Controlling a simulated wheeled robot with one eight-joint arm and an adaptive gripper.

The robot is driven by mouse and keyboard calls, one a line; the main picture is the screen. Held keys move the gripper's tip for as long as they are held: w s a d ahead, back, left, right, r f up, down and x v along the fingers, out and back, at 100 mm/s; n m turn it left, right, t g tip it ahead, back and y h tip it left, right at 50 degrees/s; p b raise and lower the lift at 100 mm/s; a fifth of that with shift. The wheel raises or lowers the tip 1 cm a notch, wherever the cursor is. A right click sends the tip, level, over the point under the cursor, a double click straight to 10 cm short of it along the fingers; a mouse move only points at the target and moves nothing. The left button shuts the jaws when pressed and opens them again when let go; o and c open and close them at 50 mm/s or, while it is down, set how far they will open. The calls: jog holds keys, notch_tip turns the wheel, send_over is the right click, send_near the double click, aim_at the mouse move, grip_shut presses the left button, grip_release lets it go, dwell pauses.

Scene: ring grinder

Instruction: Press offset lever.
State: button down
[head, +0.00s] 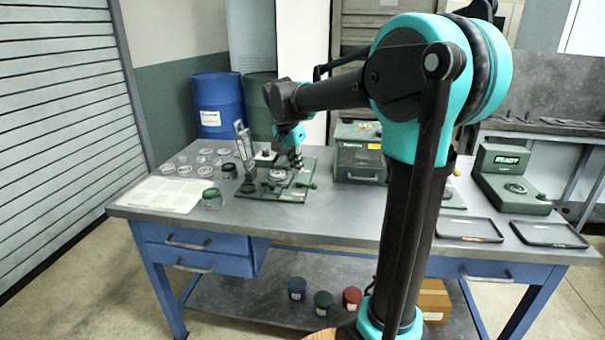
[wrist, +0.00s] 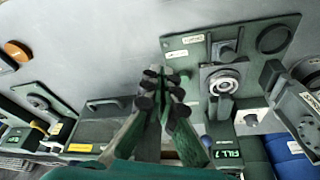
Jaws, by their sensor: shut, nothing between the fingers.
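The green fixture plate (head: 262,192) lies on the bench left of the middle. It also shows right of my gripper in the wrist view (wrist: 178,56). A round ring seat (wrist: 224,83) sits on the plate. A short lever with a green knob (head: 312,185) sticks out at the plate's right edge in the head view; I cannot tell for sure that this is the offset lever. My gripper (head: 297,165) points down over the plate's right part. In the wrist view my gripper (wrist: 160,80) is shut and empty. I cannot tell whether it touches anything.
A green box machine (head: 360,155) stands right of the plate, and a READY station (head: 510,180) farther right. A FILL display (wrist: 226,154) shows in the wrist view. The bench front (head: 330,218) is clear.

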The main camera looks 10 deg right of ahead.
aim_at(316, 184)
jog(key=x, duration=0.8)
jog(key=shift+w+d+f, duration=0.35)
jog(key=shift+w+d, duration=0.2)
jog(key=shift+w+d+f, duration=0.3)
jog(key=shift+w+d, duration=0.2)
jog(key=shift+w, duration=0.05)
jog(key=shift+w+d+f, duration=0.1)
jog(key=shift+w+d, duration=0.3)
jog(key=shift+w+d+n, duration=0.1)
jog(key=shift+d+n, duration=0.3)
jog(key=shift+n, duration=0.1)
jog(key=shift+w+d+n+t+y, duration=0.15)
jog(key=shift+w+d+n+y, duration=0.1)
jog(key=shift+d+n, duration=0.35)
jog(key=shift+w+d+n+t+y, duration=0.15)
jog(key=shift+w+d+n+y, duration=0.15)
jog(key=shift+n, duration=0.5)
jog(key=w+d+n, duration=0.1)
jog(key=n+y, duration=0.1)
jog(key=n, duration=0.1)
jog(key=shift+w+d+n, duration=0.3)
jog(key=shift+w+d, duration=0.1)
jog(key=shift+w+d+n+y, duration=0.3)
jog(key=shift+w+n, duration=0.4)
jog(key=shift+n, duration=0.3)
jog(key=shift+w+d, duration=0.3)
jog(key=shift+w, duration=0.6)
